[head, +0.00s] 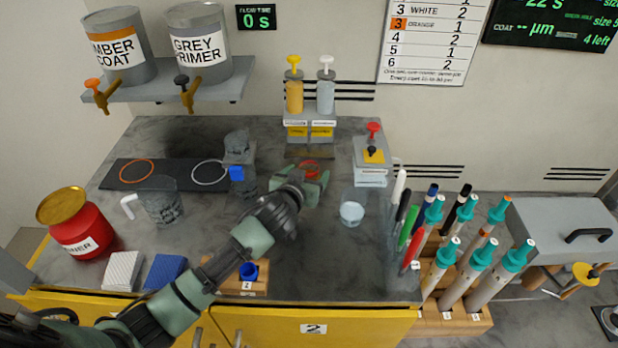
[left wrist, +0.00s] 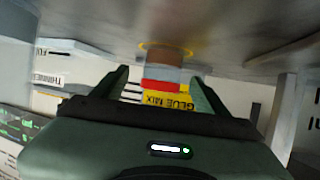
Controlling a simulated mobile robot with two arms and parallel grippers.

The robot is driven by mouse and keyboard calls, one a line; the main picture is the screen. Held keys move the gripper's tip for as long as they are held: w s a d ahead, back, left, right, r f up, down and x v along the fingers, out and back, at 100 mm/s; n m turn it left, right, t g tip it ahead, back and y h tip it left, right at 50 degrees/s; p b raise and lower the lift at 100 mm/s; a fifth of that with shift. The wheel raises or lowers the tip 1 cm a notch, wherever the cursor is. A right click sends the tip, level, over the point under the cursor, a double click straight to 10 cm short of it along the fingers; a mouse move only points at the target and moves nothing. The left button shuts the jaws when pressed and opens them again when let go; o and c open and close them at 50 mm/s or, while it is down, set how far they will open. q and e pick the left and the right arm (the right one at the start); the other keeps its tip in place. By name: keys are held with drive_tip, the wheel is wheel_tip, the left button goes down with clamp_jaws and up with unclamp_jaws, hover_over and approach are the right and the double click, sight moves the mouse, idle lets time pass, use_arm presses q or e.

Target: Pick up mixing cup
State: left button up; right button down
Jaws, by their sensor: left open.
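My left gripper (head: 312,190) reaches in over the middle of the bench. It is open, with its green fingers apart. A small cup with a reddish rim (head: 310,166) stands just beyond the fingertips, in front of the pump stand; I take it for the mixing cup. In the left wrist view a brown and red round thing (left wrist: 166,70) shows between the open fingers, with a yellow ring at its end and a yellow GLUE MIX label behind or below it. Whether the fingers touch it cannot be told. My right gripper is not in view.
The pump stand (head: 309,124) is close behind the gripper. A clear cup (head: 352,210) stands to the right, and a clear mug (head: 162,205) to the left. A red thinner can (head: 78,226), pens and rods (head: 478,262) stand farther out.

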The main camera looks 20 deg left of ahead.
sight(311, 167)
use_arm(q)
drive_tip(key=shift+x, duration=2.8)
drive_tip(key=shift+s+a, duration=0.1)
drive_tip(key=c, duration=1.4)
